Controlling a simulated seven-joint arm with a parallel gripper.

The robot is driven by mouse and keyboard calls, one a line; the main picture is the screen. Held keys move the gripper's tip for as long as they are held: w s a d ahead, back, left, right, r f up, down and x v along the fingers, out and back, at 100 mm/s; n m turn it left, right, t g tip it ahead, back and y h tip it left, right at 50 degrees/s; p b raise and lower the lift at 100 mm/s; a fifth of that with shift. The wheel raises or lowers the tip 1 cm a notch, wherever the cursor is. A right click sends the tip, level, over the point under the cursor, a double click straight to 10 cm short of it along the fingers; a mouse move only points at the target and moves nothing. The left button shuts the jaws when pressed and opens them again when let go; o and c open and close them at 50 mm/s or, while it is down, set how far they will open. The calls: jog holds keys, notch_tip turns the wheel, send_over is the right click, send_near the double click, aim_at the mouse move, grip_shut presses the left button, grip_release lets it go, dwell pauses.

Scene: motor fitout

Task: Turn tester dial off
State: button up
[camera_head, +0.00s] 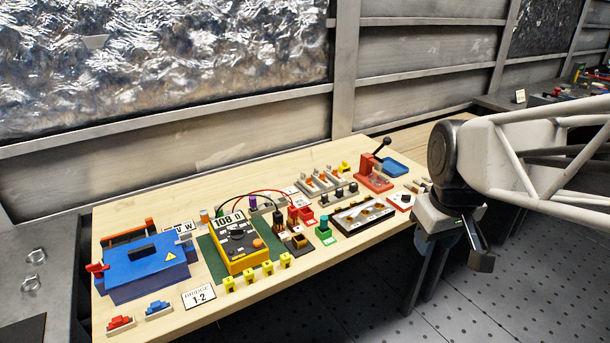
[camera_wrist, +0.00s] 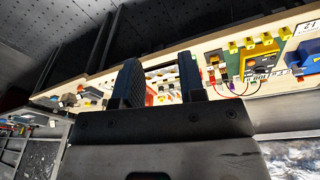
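The tester (camera_head: 236,243) is a yellow box with a display reading about 108.0, on a green mat (camera_head: 213,263) at the left-middle of the bench. Its dark face carries knobs, including an orange round one (camera_head: 258,243); the dial's setting is too small to read. The tester also shows upside down at the right of the wrist view (camera_wrist: 263,64). My gripper (camera_head: 462,250) is off the bench's right front edge, well away from the tester. In the wrist view its two dark fingers (camera_wrist: 160,78) are apart with nothing held between them.
A blue box (camera_head: 145,268) stands left of the tester, with yellow clips (camera_head: 257,276) in front. Red and black leads (camera_head: 262,192) arch behind it. Red and green blocks (camera_head: 324,228), a black-framed tray (camera_head: 363,215) and a red lever press (camera_head: 373,174) stand to its right.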

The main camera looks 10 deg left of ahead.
jog(key=w+a+n, duration=0.5)
jog(key=w+a, duration=0.4)
jog(key=a, duration=0.2)
jog(key=n+g, duration=0.2)
jog(key=n, duration=1)
send_over(237, 231)
jog(key=f, duration=1.3)
jog(key=shift+w+d+f, duration=0.2)
jog(key=shift+w+f, duration=0.05)
jog(key=shift+f, duration=0.15)
jog(key=shift+a+f, duration=0.2)
jog(key=shift+a, duration=0.25)
jog(key=shift+f, duration=0.1)
jog(key=shift+f, duration=3.75)
